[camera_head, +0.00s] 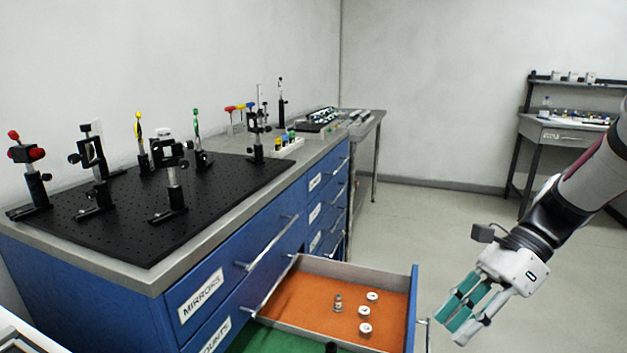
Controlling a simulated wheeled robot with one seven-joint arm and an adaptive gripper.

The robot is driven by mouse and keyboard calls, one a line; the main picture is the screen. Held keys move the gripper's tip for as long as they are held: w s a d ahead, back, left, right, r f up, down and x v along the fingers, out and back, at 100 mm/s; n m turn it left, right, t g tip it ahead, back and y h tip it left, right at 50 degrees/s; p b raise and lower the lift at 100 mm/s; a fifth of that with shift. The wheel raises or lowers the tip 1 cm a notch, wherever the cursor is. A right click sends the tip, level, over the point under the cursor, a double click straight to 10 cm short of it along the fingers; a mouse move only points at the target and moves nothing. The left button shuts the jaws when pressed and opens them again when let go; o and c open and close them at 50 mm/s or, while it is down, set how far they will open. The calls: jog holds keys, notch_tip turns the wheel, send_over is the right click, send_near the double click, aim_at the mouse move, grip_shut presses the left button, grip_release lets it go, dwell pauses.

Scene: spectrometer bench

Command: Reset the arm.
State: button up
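My gripper (458,318) is at the lower right, at the end of my arm coming in from the right edge. Its teal-padded fingers point down and to the left. From this angle I cannot tell how far apart the fingers are, and I see no object between them. The gripper appears just right of the pulled-out drawer (414,300) in the picture.
The orange-lined drawer holds three white round pieces (365,328) and a small metal piece (338,303). A green lining (275,340) shows below it. Optics stand on a black breadboard (130,230) atop the blue cabinet. Floor (420,225) is clear before the back-right desk (570,135).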

jog(key=s+a+r+n+h, duration=0.2)
jog(key=s+r+n, duration=0.1)
jog(key=s+n, duration=0.25)
jog(key=s+a+r+n+h, duration=0.2)
jog(key=s+r+n+h, duration=0.15)
jog(key=s, duration=0.25)
jog(key=s+d+f+n+t+h, duration=0.1)
jog(key=s+f+n+t+h, duration=0.15)
jog(key=s+n, duration=0.8)
notch_tip(320, 180, up, 23)
jog(key=t+p, duration=0.4)
jog(key=p, duration=1.6)
jog(key=shift+p, duration=0.4)
